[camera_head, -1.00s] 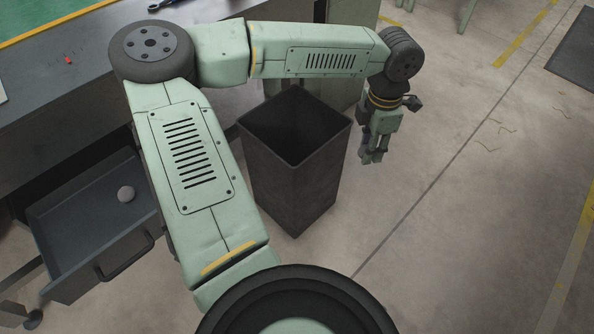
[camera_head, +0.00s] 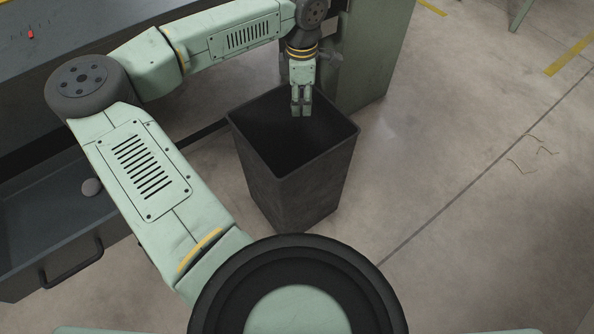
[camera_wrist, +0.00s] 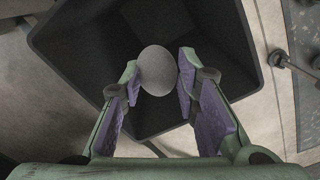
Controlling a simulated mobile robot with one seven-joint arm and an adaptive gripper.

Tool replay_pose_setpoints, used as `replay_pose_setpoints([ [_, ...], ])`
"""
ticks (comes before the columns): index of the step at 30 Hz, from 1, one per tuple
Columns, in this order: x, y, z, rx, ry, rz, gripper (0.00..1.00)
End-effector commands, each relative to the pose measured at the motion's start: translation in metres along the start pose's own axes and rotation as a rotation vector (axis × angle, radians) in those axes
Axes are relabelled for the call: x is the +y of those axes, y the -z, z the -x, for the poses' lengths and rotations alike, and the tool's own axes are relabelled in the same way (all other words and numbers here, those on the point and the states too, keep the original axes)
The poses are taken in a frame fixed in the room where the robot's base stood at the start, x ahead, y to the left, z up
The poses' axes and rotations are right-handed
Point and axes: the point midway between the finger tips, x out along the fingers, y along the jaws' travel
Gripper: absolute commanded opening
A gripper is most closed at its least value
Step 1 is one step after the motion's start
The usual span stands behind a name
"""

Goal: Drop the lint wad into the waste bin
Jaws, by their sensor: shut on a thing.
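My gripper (camera_head: 302,108) points down over the far part of the dark waste bin (camera_head: 300,190). In the wrist view my gripper (camera_wrist: 157,75) is shut on a grey, egg-shaped lint wad (camera_wrist: 157,65), held between the fingertips. Behind the wad the bin's dark opening shows, with its rim (camera_wrist: 62,75) around it. The wad cannot be made out in the head view. The bin stands upright on the floor, open at the top, and its inside is too dark to show any contents.
An open grey drawer (camera_head: 45,235) at the left holds a small grey round thing (camera_head: 91,187). A workbench (camera_head: 60,40) with a small red item (camera_head: 31,34) is at the upper left. A green cabinet (camera_head: 375,60) stands behind the bin. The floor at right is mostly clear.

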Motion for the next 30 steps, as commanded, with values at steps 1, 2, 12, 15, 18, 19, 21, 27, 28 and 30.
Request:
replay_pose_setpoints([
  [1,0.001,0.003,-0.001,-0.001,0.001,0.0,0.19],
  [2,0.001,0.003,-0.002,-0.001,0.001,-0.001,0.19],
  [12,0.001,0.004,-0.026,0.0,0.002,-0.004,0.19],
  [15,0.001,0.004,-0.038,-0.001,0.002,-0.004,0.19],
  [18,0.001,0.004,-0.05,-0.002,0.002,-0.004,0.18],
  [19,0.001,0.004,-0.053,-0.002,0.002,-0.004,0.18],
  [21,0.001,0.004,-0.058,-0.001,0.001,-0.004,0.18],
  [27,0.001,0.004,-0.062,0.0,0.0,-0.004,0.18],
  [28,0.001,0.004,-0.062,0.0,0.0,-0.004,0.18],
  [30,0.001,0.004,-0.061,0.0,0.0,-0.004,0.18],
])
